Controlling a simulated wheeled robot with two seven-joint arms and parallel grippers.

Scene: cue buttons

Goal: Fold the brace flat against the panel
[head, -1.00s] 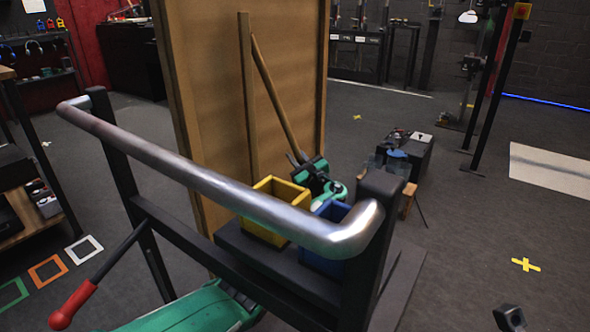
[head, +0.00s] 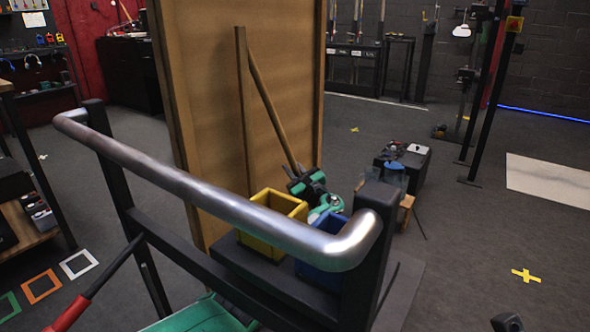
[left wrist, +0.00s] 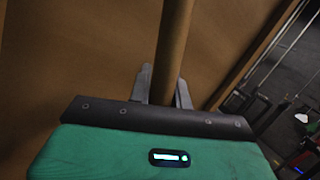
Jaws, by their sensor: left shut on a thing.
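The panel (head: 290,60) is a tall brown board standing upright behind a metal rail. The brace (head: 271,108) is a thin wooden bar that slants from near the top of an upright wooden strip (head: 246,120) down to the right. Its lower end is away from the strip. My left gripper (head: 297,179) is at this lower end. In the left wrist view the two grey fingers (left wrist: 164,90) stand on either side of the brace (left wrist: 173,45), shut on it. The green gripper body hides the brace's tip. My right gripper is not in view.
A silver handrail (head: 210,197) on dark posts crosses the front. A yellow bin (head: 268,222) and a blue bin (head: 322,275) stand behind it, close below my left gripper. Floor at the right is largely clear.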

